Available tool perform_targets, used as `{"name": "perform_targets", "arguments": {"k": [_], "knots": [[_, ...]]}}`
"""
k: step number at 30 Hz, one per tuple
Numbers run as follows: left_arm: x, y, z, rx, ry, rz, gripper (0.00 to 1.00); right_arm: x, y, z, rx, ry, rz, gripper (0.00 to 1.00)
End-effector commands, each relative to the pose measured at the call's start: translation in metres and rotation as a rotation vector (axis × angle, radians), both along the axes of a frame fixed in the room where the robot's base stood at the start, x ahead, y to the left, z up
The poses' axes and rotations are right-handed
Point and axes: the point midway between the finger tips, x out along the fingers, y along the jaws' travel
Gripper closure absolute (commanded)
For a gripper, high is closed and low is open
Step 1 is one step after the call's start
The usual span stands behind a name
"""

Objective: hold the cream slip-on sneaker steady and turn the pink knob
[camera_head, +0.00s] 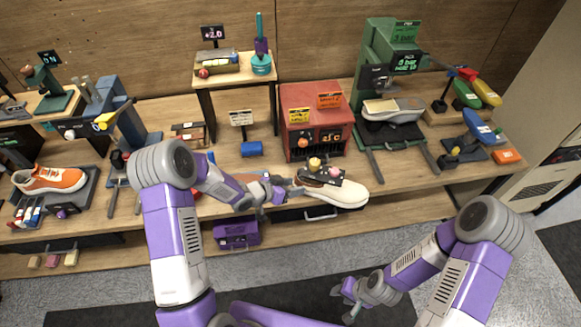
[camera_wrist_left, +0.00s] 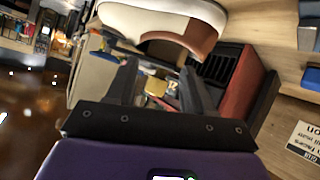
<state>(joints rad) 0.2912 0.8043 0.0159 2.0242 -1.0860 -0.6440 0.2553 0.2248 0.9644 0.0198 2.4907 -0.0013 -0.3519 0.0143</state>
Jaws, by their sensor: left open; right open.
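The cream slip-on sneaker (camera_head: 346,194) lies at the front edge of the bench, toe to the right. It also shows at the top of the left wrist view (camera_wrist_left: 155,20), with a brown section. A pink knob (camera_head: 335,172) sits on a small dark panel just behind the sneaker, beside a yellow knob (camera_head: 314,163). I cannot make out the pink knob in the wrist view. My left gripper (camera_head: 293,187) is open at the sneaker's left end, its jaws (camera_wrist_left: 160,88) apart with no shoe between them. My right gripper (camera_head: 350,301) is open and empty, low over the floor in front of the bench.
A red box (camera_head: 300,105) stands behind the panel. A green press (camera_head: 375,60) with another shoe (camera_head: 393,109) is at the right. An orange sneaker (camera_head: 48,179) rests at the far left. A purple box (camera_head: 236,235) is below the bench edge. Floor space around my right gripper is free.

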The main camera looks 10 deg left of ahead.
Motion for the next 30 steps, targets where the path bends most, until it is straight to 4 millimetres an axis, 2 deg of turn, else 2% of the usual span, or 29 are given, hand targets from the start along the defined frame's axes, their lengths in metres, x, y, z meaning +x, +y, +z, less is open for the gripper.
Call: {"name": "perform_targets", "arguments": {"k": [1, 6, 12, 17, 30], "knots": [[0.01, 0.004, 0.013, 0.012, -0.06, -0.036, 0.48, 0.0, 0.0, 0.0, 0.0, 0.0, 0.0, 0.57], [0.027, 0.01, 0.044, 0.051, -0.197, -0.149, 0.48, 0.0, 0.0, 0.0, 0.0, 0.0, 0.0, 0.57], [0.033, 0.012, 0.057, 0.075, -0.256, -0.211, 0.48, 0.0, 0.0, 0.0, 0.0, 0.0, 0.0, 0.57], [0.042, 0.003, 0.053, 0.075, -0.262, -0.219, 0.48, 0.0, 0.0, 0.0, 0.0, 0.0, 0.0, 0.57], [0.091, -0.052, 0.021, 0.077, -0.26, -0.219, 0.48, 0.0, 0.0, 0.0, 0.0, 0.0, 0.0, 0.57]]}}
